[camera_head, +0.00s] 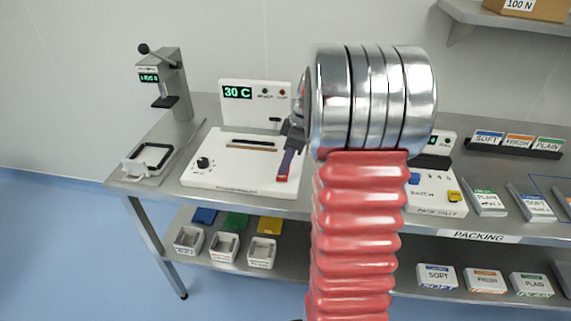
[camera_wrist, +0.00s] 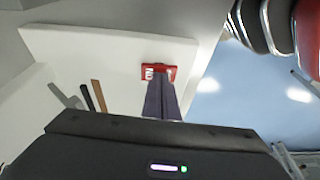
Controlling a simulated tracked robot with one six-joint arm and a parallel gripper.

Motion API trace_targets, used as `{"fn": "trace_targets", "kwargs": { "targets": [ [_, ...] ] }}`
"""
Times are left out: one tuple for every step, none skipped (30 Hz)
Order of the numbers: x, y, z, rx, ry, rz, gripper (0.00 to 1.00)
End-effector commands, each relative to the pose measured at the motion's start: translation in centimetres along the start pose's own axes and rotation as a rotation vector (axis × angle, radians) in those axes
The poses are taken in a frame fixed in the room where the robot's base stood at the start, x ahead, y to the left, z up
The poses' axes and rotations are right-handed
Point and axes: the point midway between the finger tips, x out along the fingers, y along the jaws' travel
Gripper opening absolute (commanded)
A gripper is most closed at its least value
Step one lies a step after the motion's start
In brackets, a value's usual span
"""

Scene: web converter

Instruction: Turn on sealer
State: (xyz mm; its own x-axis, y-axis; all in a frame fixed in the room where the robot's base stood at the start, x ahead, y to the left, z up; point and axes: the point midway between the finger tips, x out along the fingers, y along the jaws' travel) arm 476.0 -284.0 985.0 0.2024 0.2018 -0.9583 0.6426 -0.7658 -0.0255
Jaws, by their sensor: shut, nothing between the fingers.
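The sealer (camera_head: 225,172) is a white flat unit on the steel bench, with a black knob (camera_head: 203,162) at its left. Its upright panel (camera_head: 256,97) has a display reading 30 C and two small lamps, one green and one red. A red labelled switch (camera_head: 282,179) sits at the sealer's right end; it also shows in the wrist view (camera_wrist: 158,67). My gripper (camera_head: 288,169) is shut and empty, its purple fingertips right at the switch in the wrist view (camera_wrist: 161,82). I cannot tell whether they touch it. My fingers partly cover the switch.
A press (camera_head: 172,85) stands on the bench's left end. A second white unit (camera_head: 434,190) is at the right, partly behind my arm. Labelled trays (camera_head: 487,204) lie further right. White boxes (camera_head: 262,252) stand on the lower shelf.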

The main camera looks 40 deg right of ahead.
Motion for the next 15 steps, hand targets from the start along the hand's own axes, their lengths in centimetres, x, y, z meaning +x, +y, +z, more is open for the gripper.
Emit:
{"fn": "trace_targets", "kwargs": {
  "targets": [
    [0.0,0.0,0.0,0.0,0.0,0.0,0.0],
    [0.0,0.0,0.0,0.0,0.0,0.0,0.0],
    [-0.1,0.0,0.0,0.0,0.0,0.001,0.0],
    [-0.2,0.0,-0.1,0.0,0.0,0.001,0.0],
    [-0.3,0.0,-0.1,-0.001,0.0,0.001,0.0],
    [-0.5,0.0,-0.2,-0.001,0.0,0.002,0.0],
    [-0.7,0.0,-0.3,-0.001,0.001,0.002,0.0],
    [-0.9,-0.1,-0.4,-0.002,0.001,0.002,0.0],
    [-1.3,-0.1,-0.6,-0.002,0.001,0.002,0.0],
    [-1.6,-0.1,-0.7,-0.003,0.001,0.002,0.0],
    [-2.0,-0.2,-0.8,-0.004,0.0,0.002,0.0],
    [-2.5,-0.2,-1.0,-0.004,0.0,0.002,0.0],
    [-3.0,-0.3,-1.1,-0.005,0.0,0.002,0.0],
    [-3.5,-0.3,-1.3,-0.006,0.0,0.003,0.0],
    [-4.1,-0.4,-1.5,-0.006,0.0,0.002,0.0]
  ]
}}
